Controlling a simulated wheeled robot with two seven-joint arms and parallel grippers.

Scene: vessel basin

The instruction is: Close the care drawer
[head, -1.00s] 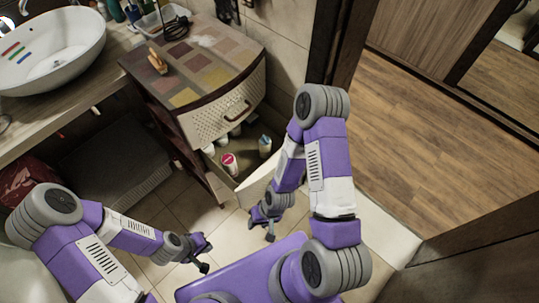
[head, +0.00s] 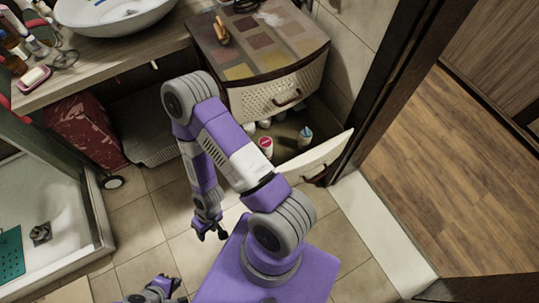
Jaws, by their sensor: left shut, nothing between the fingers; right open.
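The care drawer is the lower drawer of the cabinet and stands pulled out. Its pale front panel (head: 325,152) has a dark handle at its lower part, and its inside (head: 325,117) holds several bottles. My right gripper (head: 212,235) is open, low over the floor tiles to the left of the drawer front and apart from it. My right arm crosses in front of the drawer's left end and hides part of it. My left gripper (head: 172,282) is shut and empty at the bottom edge, well away from the drawer.
The upper drawer (head: 275,95) of the cabinet is shut. The cabinet top (head: 262,45) carries a brush. A counter with a basin (head: 115,15) is at upper left, a shower tray (head: 50,230) at left. A door frame (head: 395,85) stands close to the drawer's right. Floor tiles lie open at lower left.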

